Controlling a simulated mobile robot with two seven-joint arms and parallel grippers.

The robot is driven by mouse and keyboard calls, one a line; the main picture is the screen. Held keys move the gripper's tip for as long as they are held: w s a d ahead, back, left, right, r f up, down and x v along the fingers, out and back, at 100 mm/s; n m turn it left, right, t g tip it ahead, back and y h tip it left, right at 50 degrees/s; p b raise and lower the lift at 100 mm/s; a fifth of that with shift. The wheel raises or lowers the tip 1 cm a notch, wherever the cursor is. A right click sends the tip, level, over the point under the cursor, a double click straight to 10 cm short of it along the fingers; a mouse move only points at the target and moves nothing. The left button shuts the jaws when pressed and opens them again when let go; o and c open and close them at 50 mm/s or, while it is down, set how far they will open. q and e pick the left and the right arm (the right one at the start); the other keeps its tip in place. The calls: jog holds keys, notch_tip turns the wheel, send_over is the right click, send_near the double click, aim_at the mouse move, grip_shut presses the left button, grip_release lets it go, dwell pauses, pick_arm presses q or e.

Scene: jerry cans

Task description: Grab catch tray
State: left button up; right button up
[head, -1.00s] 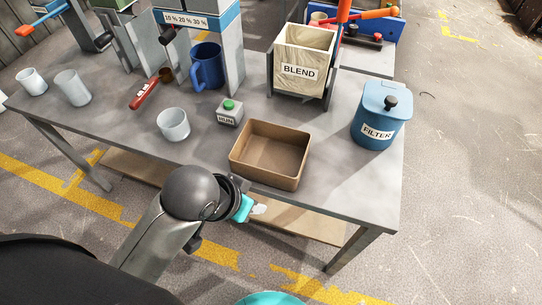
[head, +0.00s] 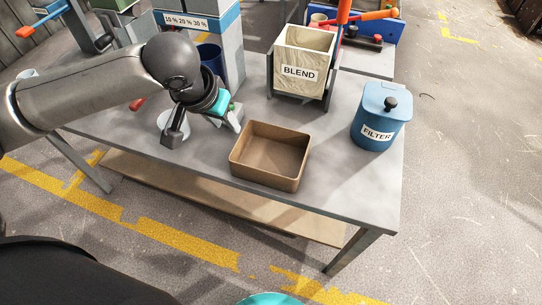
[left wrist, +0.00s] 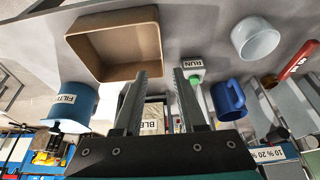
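The catch tray appears to be the brown open box (head: 270,178), empty, on the front part of the grey table. It also shows at the top of the left wrist view (left wrist: 112,75). My left gripper (head: 205,126) is above the table, left of the tray, apart from it. In the left wrist view its two fingers (left wrist: 166,72) are spread with nothing held between them, and the tray lies beyond them to the left. The gripper partly hides a white cup (head: 165,122). My right gripper does not show.
A blue canister marked FILTER (head: 381,115) stands right of the tray. A bin marked BLEND (head: 301,74) stands behind it. The green RUN button box (left wrist: 193,70) and blue mug (left wrist: 230,100) are near the fingers.

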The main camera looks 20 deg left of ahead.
pick_arm(q)
jog(key=b, duration=0.3)
send_over(237, 142)
jog(key=s, duration=0.2)
notch_tip(237, 142, down, 5)
jog(key=shift+w+a+f, duration=0.15)
jog(key=shift+b+x, duration=0.55)
jog(key=shift+x, duration=0.9)
jog(key=shift+w+f+b, duration=0.3)
jog(key=shift+f+b, duration=0.05)
jog(key=shift+f, duration=0.3)
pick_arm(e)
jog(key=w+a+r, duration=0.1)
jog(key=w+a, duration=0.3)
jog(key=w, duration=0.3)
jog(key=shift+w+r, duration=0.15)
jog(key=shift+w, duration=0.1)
